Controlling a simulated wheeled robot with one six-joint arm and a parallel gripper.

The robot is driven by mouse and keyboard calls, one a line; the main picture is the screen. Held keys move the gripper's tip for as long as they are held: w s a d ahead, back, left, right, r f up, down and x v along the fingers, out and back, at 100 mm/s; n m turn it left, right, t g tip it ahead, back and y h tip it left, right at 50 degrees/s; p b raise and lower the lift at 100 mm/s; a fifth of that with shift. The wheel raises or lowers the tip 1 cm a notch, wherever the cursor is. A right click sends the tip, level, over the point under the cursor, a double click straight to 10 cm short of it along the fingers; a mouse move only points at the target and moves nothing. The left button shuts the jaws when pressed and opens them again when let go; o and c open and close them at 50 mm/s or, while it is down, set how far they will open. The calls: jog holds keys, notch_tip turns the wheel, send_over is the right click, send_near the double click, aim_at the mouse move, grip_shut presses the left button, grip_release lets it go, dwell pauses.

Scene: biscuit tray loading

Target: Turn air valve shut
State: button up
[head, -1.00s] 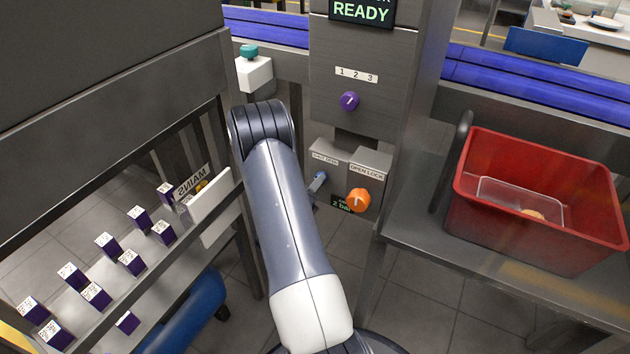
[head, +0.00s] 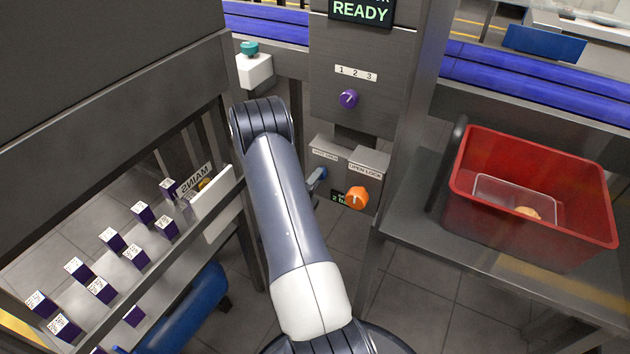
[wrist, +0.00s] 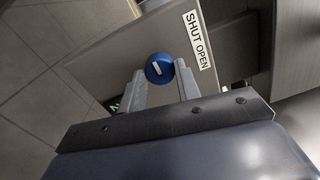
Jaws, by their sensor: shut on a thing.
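The air valve is a round blue knob (wrist: 160,69) with a short white mark, seen in the wrist view beside a white SHUT OPEN label (wrist: 198,40). My gripper (wrist: 161,76) has one grey finger on each side of the knob and is shut on it. I cannot tell which word the white mark points to. In the head view a small blue part of the valve (head: 317,179) shows just right of my arm, below its label (head: 325,154). My gripper is hidden behind my arm there.
An orange OPEN LOCK knob (head: 356,197) sits close right of the valve, partly over a small green-lit display. A purple 1-2-3 knob (head: 348,99) is above. A red crate (head: 480,218) stands at right. A rack with purple-and-white boxes (head: 112,239) is at left.

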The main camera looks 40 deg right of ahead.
jog(key=o, duration=1)
jog(key=shift+c, duration=0.2)
jog(key=shift+r, duration=0.1)
jog(key=o, duration=0.6)
jog(key=r+p, duration=0.1)
jog(key=r, duration=0.2)
jog(key=r+p, duration=0.1)
jog(key=r, duration=0.2)
jog(key=r+p, duration=0.1)
jog(key=r, duration=0.2)
jog(key=shift+w+d+r, duration=0.15)
jog(key=shift+w+d, duration=0.15)
jog(key=shift+o, duration=0.2)
jog(key=shift+w+a+r, duration=0.1)
jog(key=shift+a+r, duration=0.05)
jog(key=shift+r, duration=0.15)
jog(key=shift+s+a+r, duration=0.3)
jog(key=shift+r, duration=0.1)
jog(key=c, duration=0.6)
jog(key=shift+s+d+f, duration=0.1)
jog(key=shift+f, duration=0.2)
